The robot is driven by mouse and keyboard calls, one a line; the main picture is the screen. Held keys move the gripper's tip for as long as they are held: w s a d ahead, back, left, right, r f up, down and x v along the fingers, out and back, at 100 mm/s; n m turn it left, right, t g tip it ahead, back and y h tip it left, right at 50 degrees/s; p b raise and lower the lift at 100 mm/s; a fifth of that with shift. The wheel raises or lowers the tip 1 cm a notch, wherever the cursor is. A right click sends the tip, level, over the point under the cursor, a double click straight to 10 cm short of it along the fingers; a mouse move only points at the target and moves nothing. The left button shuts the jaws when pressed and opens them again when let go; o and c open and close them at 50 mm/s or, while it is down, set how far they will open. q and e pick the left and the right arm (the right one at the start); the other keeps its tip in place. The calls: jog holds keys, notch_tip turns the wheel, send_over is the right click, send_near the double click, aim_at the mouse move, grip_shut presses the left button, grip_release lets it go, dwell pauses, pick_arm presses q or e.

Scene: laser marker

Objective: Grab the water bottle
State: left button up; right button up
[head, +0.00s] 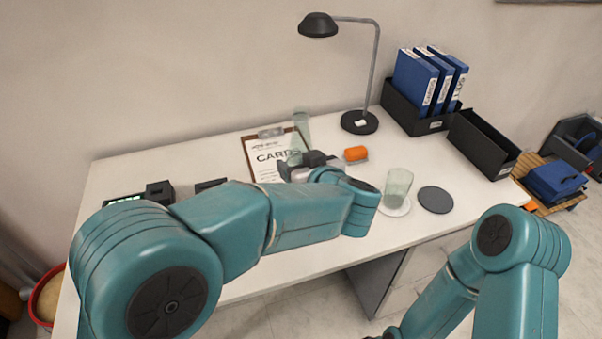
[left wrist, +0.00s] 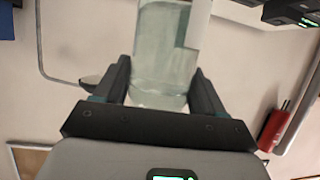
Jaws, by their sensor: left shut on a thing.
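The water bottle is a clear, pale green bottle. In the head view its upper part (head: 302,124) stands up behind my left gripper (head: 303,160), beside the clipboard; the gripper hides much of the rest. In the left wrist view the bottle (left wrist: 165,55) fills the space between the two dark fingers of my left gripper (left wrist: 165,85), which is shut on it. I cannot tell whether its base touches the desk. My right arm is at the lower right of the head view, and its gripper is not visible.
The white desk holds a clipboard (head: 258,166), an orange object (head: 356,154), a glass (head: 398,184) on a white coaster, a dark round coaster (head: 435,199), a black lamp (head: 360,122) and blue binders (head: 415,80) in a black holder. An empty black bin (head: 483,144) stands at right.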

aim_at(305, 136)
pick_arm(q)
jog(key=shift+r+p, duration=0.8)
jog(key=shift+r, duration=3)
